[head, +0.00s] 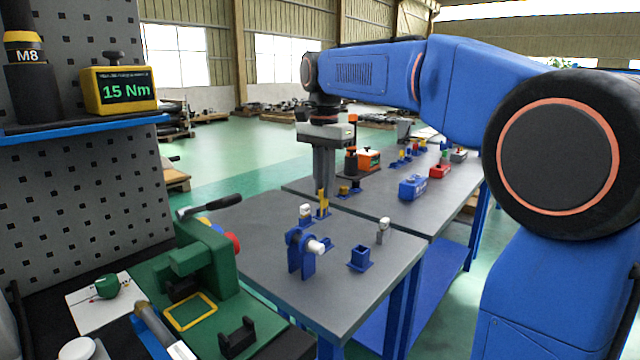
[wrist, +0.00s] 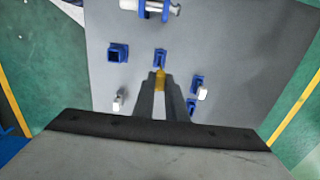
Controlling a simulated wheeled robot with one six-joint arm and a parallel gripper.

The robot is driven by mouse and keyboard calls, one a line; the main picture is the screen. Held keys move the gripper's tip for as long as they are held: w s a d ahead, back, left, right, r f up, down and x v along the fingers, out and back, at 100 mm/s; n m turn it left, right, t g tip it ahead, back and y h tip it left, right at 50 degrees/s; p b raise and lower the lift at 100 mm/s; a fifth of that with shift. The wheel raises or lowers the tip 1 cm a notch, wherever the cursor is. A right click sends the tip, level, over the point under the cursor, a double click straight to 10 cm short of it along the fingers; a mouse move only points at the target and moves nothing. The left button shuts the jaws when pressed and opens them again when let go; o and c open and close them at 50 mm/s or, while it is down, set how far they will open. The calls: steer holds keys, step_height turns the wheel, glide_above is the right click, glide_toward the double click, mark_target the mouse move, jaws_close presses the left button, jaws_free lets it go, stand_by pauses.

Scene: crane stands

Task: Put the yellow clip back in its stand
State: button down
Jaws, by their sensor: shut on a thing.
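My gripper (head: 323,186) points straight down over the grey bench and is shut on the yellow clip (head: 322,203). In the wrist view the clip (wrist: 159,80) shows between the fingertips (wrist: 160,88). The fingers partly cover the clip.
A blue stand with a white roller (head: 305,250), an empty square blue socket (head: 360,260), a white-topped piece (head: 305,211) and a pale upright piece (head: 383,230) stand close by. A green fixture (head: 205,255) is at the left. The bench's right side is mostly bare.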

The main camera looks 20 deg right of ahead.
mark_target(324, 206)
steer(key=shift+f, duration=2.9)
steer(key=shift+f, duration=0.3)
steer(key=shift+f, duration=1.2)
steer(key=c, duration=1.7)
jaws_free()
steer(key=shift+r, duration=2.5)
